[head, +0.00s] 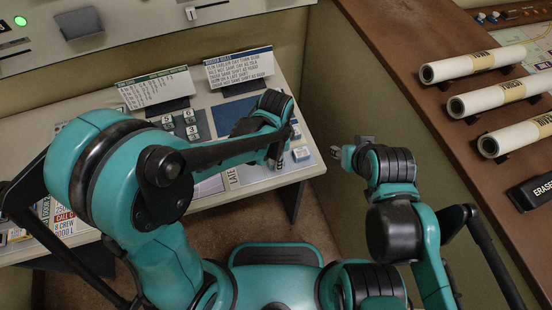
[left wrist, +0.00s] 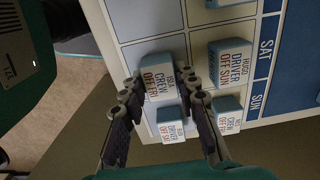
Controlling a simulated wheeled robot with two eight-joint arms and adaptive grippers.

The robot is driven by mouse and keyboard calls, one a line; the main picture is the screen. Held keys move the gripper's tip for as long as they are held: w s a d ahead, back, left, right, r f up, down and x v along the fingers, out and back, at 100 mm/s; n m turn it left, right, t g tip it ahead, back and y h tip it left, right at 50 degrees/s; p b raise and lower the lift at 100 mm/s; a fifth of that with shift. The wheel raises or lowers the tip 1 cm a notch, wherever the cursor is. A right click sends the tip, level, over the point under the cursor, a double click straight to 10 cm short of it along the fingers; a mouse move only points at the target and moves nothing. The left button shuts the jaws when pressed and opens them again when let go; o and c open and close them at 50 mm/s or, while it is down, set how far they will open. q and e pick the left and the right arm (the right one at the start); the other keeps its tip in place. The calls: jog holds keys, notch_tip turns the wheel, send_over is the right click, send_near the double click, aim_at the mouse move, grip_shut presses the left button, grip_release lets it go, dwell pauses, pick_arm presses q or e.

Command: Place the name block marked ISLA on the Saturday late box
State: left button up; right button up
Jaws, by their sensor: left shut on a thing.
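The name block marked ISLA (left wrist: 158,75), white-topped with blue sides, reads CREW, OFF FRI in the left wrist view. My left gripper (left wrist: 164,92) is shut on it, one finger on each side. The block is over the left column of the roster grid, level with the SAT label (left wrist: 267,48); I cannot tell whether it touches the board. In the head view my left gripper (head: 274,160) is over the board's right end and hides the ISLA block. My right gripper (head: 348,150) is beyond the console's right edge, too small to read its jaws.
A HUGO block (left wrist: 231,62) sits right of ISLA. A DRIVER block (left wrist: 171,124) lies just below, between my fingers, and a CREW block (left wrist: 228,115) is at lower right. Two text cards (head: 155,88) (head: 238,68) stand behind. Rolled charts (head: 470,65) lie on the right-hand desk.

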pick_arm(q)
jog(key=shift+r, duration=0.1)
jog(key=o, duration=1)
jog(key=shift+f, duration=0.2)
jog(key=shift+o, duration=0.2)
